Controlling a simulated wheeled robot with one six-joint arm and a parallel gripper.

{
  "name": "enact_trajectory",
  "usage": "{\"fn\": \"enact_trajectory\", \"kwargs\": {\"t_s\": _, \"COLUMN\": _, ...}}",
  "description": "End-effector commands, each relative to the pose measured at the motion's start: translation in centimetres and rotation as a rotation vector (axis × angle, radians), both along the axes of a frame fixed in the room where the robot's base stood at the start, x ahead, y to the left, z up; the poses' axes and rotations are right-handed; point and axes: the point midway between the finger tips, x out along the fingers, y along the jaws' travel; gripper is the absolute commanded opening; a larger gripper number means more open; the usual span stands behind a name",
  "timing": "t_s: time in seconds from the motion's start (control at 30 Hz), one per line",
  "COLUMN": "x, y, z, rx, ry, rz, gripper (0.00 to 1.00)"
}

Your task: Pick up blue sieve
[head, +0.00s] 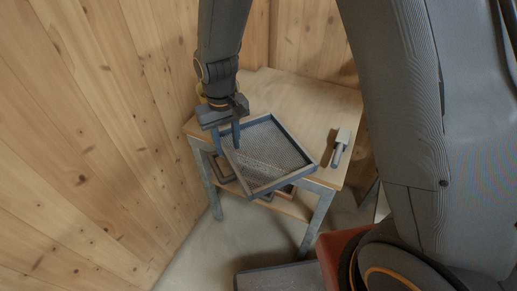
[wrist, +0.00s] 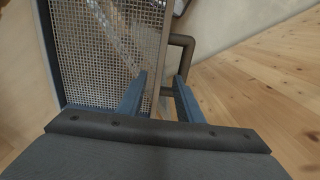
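The blue sieve (head: 287,182) is a square frame with a grey wire mesh bottom. It is at the table's front edge in the head view and sticks out past it. I cannot tell whether it rests flat on the table. My gripper (head: 229,138) is at the sieve's left corner, pointing down. In the wrist view, the two blue fingers of my gripper (wrist: 160,80) are apart, with a sieve side rail between them and the mesh (wrist: 105,45) to the left. A narrow gap seems to show beside the rail. A brown loop (wrist: 188,45) is beside the right finger.
The wooden table (head: 305,95) has grey legs and a lower shelf holding other frames (head: 222,170). A light-handled tool (head: 340,146) lies right of the sieve. Wooden walls (head: 90,130) close in the left and back. A dark box (head: 280,278) stands on the floor in front.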

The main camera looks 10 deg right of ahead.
Motion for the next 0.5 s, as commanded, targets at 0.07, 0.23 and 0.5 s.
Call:
{"fn": "enact_trajectory", "kwargs": {"t_s": 0.07, "x": -0.1, "y": 0.0, "z": -0.5, "rx": 0.0, "ry": 0.001, "rz": 0.0, "gripper": 0.33}}
{"fn": "enact_trajectory", "kwargs": {"t_s": 0.23, "x": -0.4, "y": -0.2, "z": -2.0, "rx": -0.001, "ry": 0.004, "rz": -0.002, "gripper": 0.33}}
{"fn": "enact_trajectory", "kwargs": {"t_s": 0.5, "x": -0.3, "y": -0.4, "z": -4.8, "rx": 0.0, "ry": 0.001, "rz": -0.005, "gripper": 0.33}}
